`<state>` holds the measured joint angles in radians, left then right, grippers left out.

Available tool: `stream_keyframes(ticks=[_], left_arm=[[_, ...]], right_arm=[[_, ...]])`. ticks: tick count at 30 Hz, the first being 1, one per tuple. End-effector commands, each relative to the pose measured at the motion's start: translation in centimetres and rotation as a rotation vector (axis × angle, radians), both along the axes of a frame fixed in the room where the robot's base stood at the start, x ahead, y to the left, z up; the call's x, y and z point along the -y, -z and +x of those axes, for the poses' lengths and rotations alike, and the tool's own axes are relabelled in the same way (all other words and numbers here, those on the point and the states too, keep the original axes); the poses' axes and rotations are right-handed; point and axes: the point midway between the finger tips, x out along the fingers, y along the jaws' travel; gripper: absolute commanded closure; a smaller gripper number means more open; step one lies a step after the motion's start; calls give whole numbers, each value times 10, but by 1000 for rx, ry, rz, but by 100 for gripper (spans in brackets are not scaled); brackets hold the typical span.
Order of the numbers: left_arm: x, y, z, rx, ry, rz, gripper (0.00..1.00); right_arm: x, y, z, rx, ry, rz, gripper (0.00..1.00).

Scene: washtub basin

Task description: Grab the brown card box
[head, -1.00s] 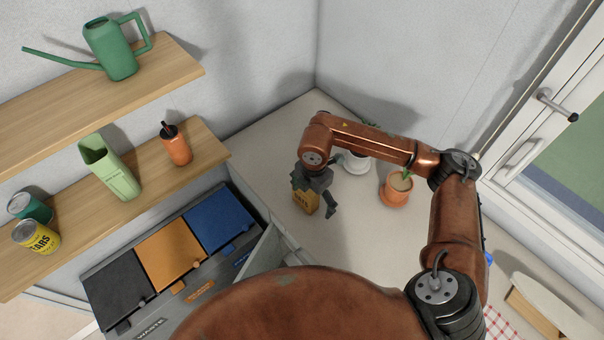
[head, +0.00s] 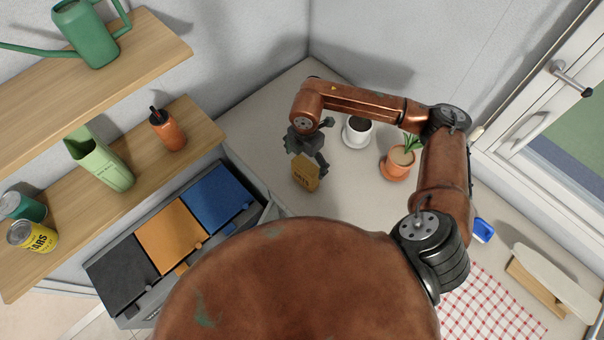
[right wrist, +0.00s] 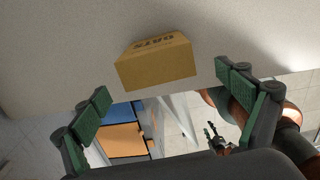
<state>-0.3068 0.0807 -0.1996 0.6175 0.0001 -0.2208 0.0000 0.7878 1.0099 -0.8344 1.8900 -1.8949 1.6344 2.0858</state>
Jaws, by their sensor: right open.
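The brown card box (head: 306,176) stands on the light counter in the head view, with dark lettering on it. In the right wrist view the box (right wrist: 156,64) shows ahead of the fingers, between their lines and apart from both pads. My right gripper (head: 313,150) is open and empty, just behind and above the box in the head view; it partly covers the box's top. In the right wrist view its green-padded fingers (right wrist: 162,88) are spread wide. Another gripper (right wrist: 217,138), seemingly my left, shows small low in the right wrist view; its jaw state is unclear.
A white pot (head: 357,133) and an orange plant pot (head: 398,164) stand right of the box on the counter. Lidded bins (head: 170,238) and shelves (head: 110,165) with containers are to the left. A checked cloth (head: 490,305) lies at lower right.

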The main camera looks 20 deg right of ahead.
Motion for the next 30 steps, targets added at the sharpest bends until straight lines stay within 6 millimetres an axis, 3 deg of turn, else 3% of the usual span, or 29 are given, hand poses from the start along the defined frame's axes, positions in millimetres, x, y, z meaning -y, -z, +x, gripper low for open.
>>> stream_keyframes(ticks=[4, 9, 17, 30], left_arm=[[0, -13, 0, 0, 0, 0, 60], [0, -16, 6, 7, 1, 0, 60], [1, -16, 14, 17, 3, -1, 60], [1, -15, 10, 12, 2, -1, 60]], right_arm=[[8, 20, 1, -4, 3, -1, 7], [5, 39, 2, -1, -1, 2, 7], [4, 42, 3, 1, -4, 1, 7], [4, 42, 3, 1, -4, 1, 38]])
